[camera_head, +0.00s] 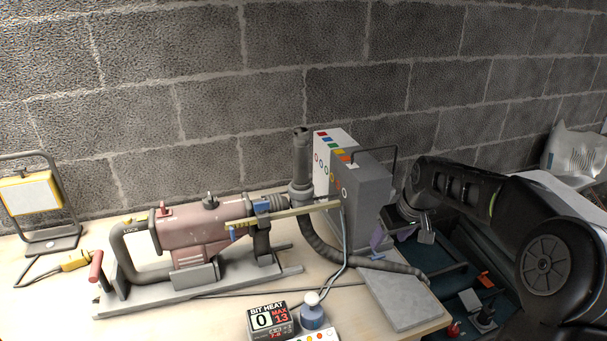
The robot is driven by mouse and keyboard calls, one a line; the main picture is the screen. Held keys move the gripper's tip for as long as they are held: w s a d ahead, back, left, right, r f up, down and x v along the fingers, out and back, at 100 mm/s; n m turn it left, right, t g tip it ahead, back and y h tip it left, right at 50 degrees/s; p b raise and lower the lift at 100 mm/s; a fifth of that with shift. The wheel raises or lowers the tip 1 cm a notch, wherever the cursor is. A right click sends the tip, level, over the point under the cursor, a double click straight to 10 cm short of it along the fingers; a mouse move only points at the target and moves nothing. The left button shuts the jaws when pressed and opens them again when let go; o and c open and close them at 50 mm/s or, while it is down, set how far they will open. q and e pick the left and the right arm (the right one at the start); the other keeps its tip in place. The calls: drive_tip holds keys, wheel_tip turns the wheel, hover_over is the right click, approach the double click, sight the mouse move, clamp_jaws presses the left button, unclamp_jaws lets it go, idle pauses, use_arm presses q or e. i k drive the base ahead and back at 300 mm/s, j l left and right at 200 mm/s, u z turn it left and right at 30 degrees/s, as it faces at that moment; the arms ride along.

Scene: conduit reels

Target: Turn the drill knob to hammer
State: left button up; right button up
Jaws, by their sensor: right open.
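The drill (195,234) is a dull red machine lying level on a grey stand (150,296) on the table. A small dark knob (209,201) stands on top of its body. Its setting is too small to read. My right gripper (426,232) is open, well to the right of the drill and past the grey box. It is apart from the knob, and nothing shows clearly between its fingers. My left gripper is out of view.
A grey box (366,195) with coloured marks, a dark upright pipe (301,165) and a hose (345,258) stand between drill and right gripper. A BIT HEAT display (269,318) sits in front. A work lamp (35,200) is at left. A dark bin (455,280) is at right.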

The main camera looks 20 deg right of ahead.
sight(210, 202)
drive_tip(key=k, duration=1)
